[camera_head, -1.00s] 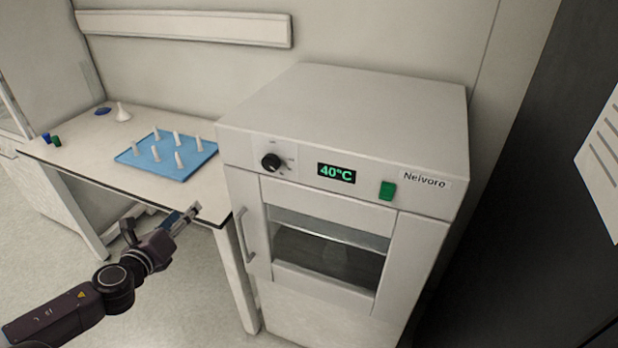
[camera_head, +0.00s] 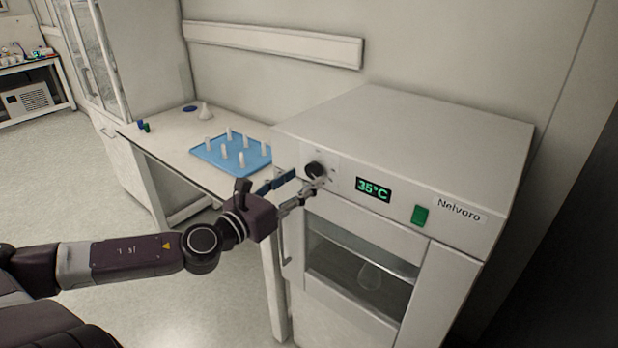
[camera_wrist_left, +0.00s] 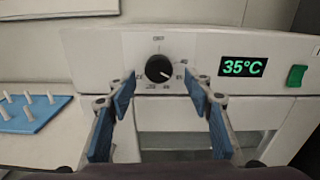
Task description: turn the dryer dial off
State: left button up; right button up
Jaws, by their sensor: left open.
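The white dryer (camera_head: 410,130) stands at the right, with a black dial (camera_head: 315,170) at the left of its front panel. Its green display (camera_head: 373,189) reads 35°C. In the left wrist view the dial (camera_wrist_left: 159,69) lies between and beyond the two blue finger pads, with no clear contact. A white pointer line on it slants down to the right. My left gripper (camera_head: 300,183) is open in front of the dial; it also shows in the left wrist view (camera_wrist_left: 160,88). My right gripper is out of view.
A green switch (camera_head: 419,215) sits right of the display. The dryer door has a handle (camera_head: 286,240) at its left, below my gripper. A table (camera_head: 180,160) to the left holds a blue peg tray (camera_head: 215,158). A dark panel stands at the far right.

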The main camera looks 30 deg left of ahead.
aim_at(311, 173)
pick_arm(q)
jog(key=shift+w+a, duration=0.2)
jog(key=shift+w, duration=0.9)
jog(key=shift+w+d, duration=0.25)
jog(key=shift+w, duration=0.4)
jog(key=c, duration=1.2)
